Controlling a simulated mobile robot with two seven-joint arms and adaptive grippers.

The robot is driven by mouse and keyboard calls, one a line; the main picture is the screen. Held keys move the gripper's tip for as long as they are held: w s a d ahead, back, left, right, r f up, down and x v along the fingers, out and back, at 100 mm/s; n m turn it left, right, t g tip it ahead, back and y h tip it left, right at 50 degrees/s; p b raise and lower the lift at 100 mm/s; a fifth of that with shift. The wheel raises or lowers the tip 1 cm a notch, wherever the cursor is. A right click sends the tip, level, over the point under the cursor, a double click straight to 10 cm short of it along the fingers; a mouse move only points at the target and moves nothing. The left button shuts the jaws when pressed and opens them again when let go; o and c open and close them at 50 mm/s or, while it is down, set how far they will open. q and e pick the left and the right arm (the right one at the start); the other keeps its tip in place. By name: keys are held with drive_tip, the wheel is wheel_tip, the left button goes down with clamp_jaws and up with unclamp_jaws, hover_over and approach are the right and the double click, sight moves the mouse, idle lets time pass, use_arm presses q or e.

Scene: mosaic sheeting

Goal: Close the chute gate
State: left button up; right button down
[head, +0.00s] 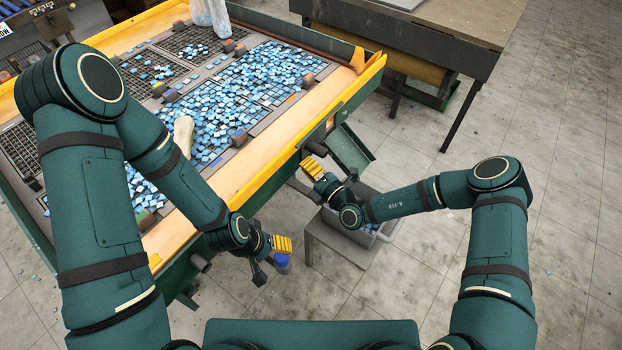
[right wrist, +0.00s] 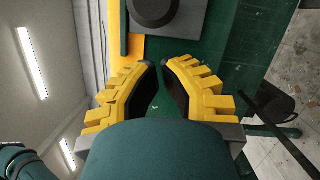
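The green metal chute (head: 350,148) slopes down from the near right corner of the sorting table in the head view. My right gripper (head: 314,168) is beside the table's green side, just left of the chute. In the right wrist view, its two yellow ridged fingers (right wrist: 162,82) are apart with nothing between them. Beyond the fingertips, a dark round knob (right wrist: 153,9) stands on a grey plate (right wrist: 193,22), apart from the fingers. Whether this plate is the chute gate I cannot tell. My left gripper (head: 274,256) is open and empty, low in front of the table.
The sorting table's yellow rim (head: 272,157) encloses blue mosaic pieces (head: 262,82). A grey bin (head: 348,228) with blue pieces stands on a small stand (head: 330,241) below the chute. Open floor lies right.

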drive_tip(key=shift+w+d+r, duration=0.25)
drive_tip(key=shift+w+d, duration=0.3)
drive_tip(key=shift+w, duration=0.2)
drive_tip(key=b, duration=0.3)
approach(320, 133)
drive_tip(key=x, duration=0.5)
drive_tip(key=shift+a, duration=0.1)
